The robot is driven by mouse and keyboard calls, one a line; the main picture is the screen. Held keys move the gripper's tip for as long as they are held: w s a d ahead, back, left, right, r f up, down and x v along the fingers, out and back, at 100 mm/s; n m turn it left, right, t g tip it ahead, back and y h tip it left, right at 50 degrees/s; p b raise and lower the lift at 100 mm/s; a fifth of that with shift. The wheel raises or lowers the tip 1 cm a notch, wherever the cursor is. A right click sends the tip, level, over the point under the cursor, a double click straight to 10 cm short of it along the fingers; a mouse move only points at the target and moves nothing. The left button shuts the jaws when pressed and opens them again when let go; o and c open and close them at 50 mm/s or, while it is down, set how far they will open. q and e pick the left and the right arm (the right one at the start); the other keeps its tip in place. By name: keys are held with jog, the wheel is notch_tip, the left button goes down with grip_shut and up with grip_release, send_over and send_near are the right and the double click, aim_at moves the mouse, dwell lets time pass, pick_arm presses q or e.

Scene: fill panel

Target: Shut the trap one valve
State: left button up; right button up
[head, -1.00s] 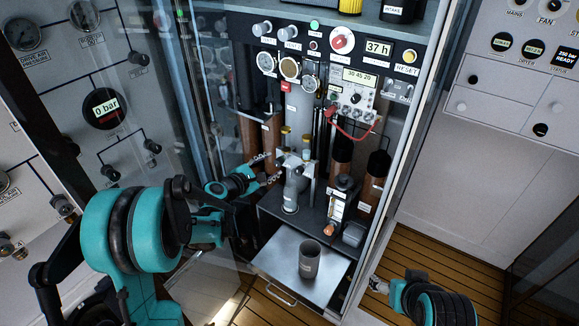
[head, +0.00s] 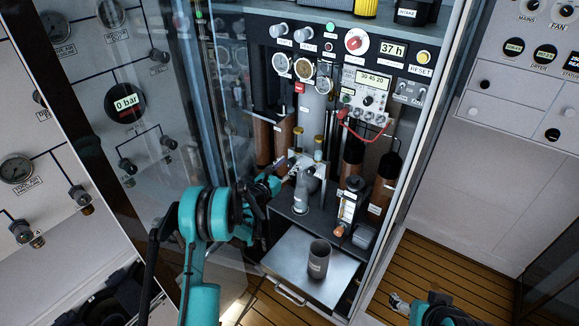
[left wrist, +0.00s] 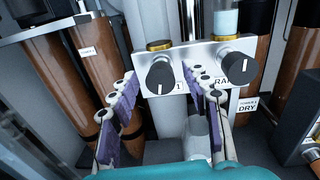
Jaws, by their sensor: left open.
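A small metal bracket (head: 318,172) inside the open cabinet carries two black valve knobs with white pointer lines. In the left wrist view, the left knob (left wrist: 160,76) has a label ending in "1" beside it, and its pointer stands roughly upright. The right knob (left wrist: 239,67) sits by a label starting "RA", partly hidden by my finger. My left gripper (left wrist: 165,82) is open, its purple-padded fingers on either side of the left knob's lower area; contact is unclear. It also shows in the head view (head: 283,172). My right gripper (head: 397,301) is low at right, small and unclear.
A pull-out tray (head: 345,272) holding a dark cup (head: 319,258) is below the bracket. Brown cylinders (left wrist: 92,60) stand close to the left finger. A glass door (head: 215,90) is at the cabinet's left.

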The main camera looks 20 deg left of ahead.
pick_arm(q)
jog(key=shift+w+d, duration=0.15)
jog(key=shift+w, duration=0.4)
grip_shut()
